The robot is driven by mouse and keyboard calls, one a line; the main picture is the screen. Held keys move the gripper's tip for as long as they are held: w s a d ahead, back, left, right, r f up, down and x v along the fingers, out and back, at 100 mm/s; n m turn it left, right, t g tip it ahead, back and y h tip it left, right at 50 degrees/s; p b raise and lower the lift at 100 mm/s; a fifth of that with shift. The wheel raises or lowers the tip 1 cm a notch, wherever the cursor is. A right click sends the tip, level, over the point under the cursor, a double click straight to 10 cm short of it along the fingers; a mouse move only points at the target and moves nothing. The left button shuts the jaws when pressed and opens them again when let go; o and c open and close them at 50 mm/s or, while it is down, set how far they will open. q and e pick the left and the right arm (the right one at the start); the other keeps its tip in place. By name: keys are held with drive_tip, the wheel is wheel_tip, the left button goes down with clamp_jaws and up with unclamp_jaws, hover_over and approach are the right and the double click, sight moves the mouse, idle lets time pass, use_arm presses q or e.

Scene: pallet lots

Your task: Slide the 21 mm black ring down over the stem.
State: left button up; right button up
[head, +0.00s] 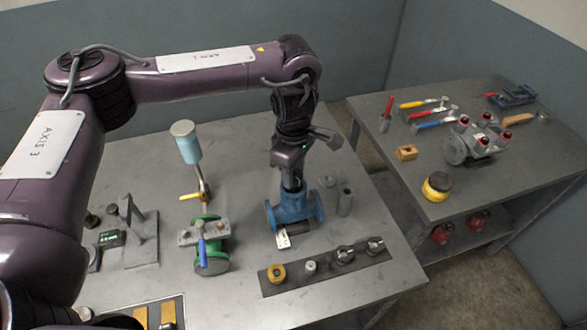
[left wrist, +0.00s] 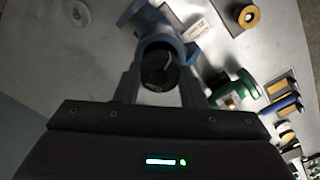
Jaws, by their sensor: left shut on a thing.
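The blue valve body (head: 309,208) stands on the table with a white tag (head: 283,239) at its front. My left gripper (head: 292,187) points down at the top of it. In the left wrist view its fingers (left wrist: 158,88) are shut on the black ring (left wrist: 158,66), one finger on each side. The ring lies in front of the blue valve's round top (left wrist: 164,41), which shows around it. The stem cannot be told apart from the dark inside of the ring. Whether the ring is around the stem or above it, I cannot tell. My right gripper is not in view.
A dark rack (head: 327,268) in front holds a brass ring (head: 276,272) and several other parts. A green valve (head: 211,262) with a blue handle stands at the left. A grey cylinder (head: 345,201) stands close to the right of the blue valve. A second table (head: 480,185) holds tools.

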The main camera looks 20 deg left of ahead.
use_arm(q)
drive_tip(key=shift+f+b, duration=0.6)
drive_tip(key=shift+f, duration=0.35)
drive_tip(key=o, duration=1.1)
drive_tip(key=shift+c, duration=0.2)
drive_tip(key=shift+o, duration=0.2)
drive_tip(key=o, duration=0.4)
drive_tip(key=shift+c, duration=0.2)
drive_tip(key=shift+r, duration=0.1)
wheel_tip(320, 180, up, 7)
drive_tip(key=p, duration=0.6)
